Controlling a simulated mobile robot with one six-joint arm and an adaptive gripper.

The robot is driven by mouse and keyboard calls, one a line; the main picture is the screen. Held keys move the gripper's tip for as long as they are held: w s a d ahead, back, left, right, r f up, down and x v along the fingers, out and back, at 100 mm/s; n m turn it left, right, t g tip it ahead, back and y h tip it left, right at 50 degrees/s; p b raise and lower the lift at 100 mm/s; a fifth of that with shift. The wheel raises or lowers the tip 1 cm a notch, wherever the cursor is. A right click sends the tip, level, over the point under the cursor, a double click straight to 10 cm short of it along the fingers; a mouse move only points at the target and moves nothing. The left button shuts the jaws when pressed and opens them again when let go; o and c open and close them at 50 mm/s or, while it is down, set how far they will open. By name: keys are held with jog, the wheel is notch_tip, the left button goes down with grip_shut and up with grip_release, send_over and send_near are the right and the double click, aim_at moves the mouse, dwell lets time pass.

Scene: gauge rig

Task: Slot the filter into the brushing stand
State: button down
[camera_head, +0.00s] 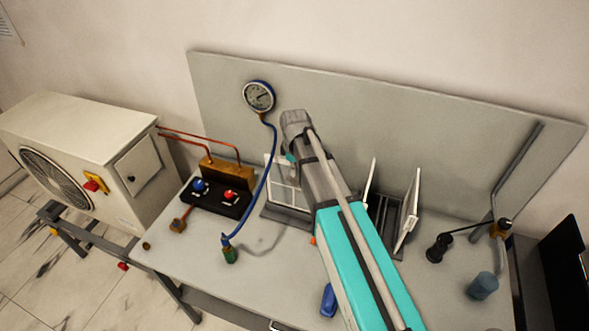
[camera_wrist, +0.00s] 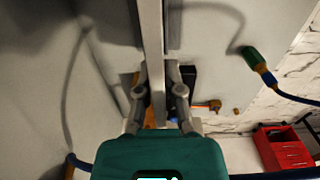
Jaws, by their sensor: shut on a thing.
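My gripper (camera_wrist: 161,92) is shut on the filter, a thin white-edged panel (camera_wrist: 151,35) seen edge-on in the wrist view, running up from between the fingers. In the head view my arm hides the fingers. A white framed panel with a grid (camera_head: 282,184), seemingly the held filter, stands upright left of my arm, at a grey stand (camera_head: 287,214). Whether its lower edge is seated in that stand or just above it, I cannot tell. To the right, a dark slotted rack (camera_head: 385,212) has two white panels, one upright (camera_head: 370,180) and one tilted (camera_head: 408,212).
A pressure gauge (camera_head: 259,96) hangs on the back board, its blue hose (camera_head: 263,185) ending at a green connector (camera_head: 231,256) on the bench. A black valve block (camera_head: 216,198) stands left. A blue object (camera_head: 328,300) lies near the front; a dark cylinder (camera_head: 482,286) stands right.

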jog(key=shift+f+b, duration=1.55)
jog(key=shift+f, duration=0.1)
jog(key=c, duration=0.7)
grip_release()
jog(key=shift+r, duration=0.15)
notch_tip(320, 180, up, 11)
jog(key=p, duration=1.1)
dwell(0.3)
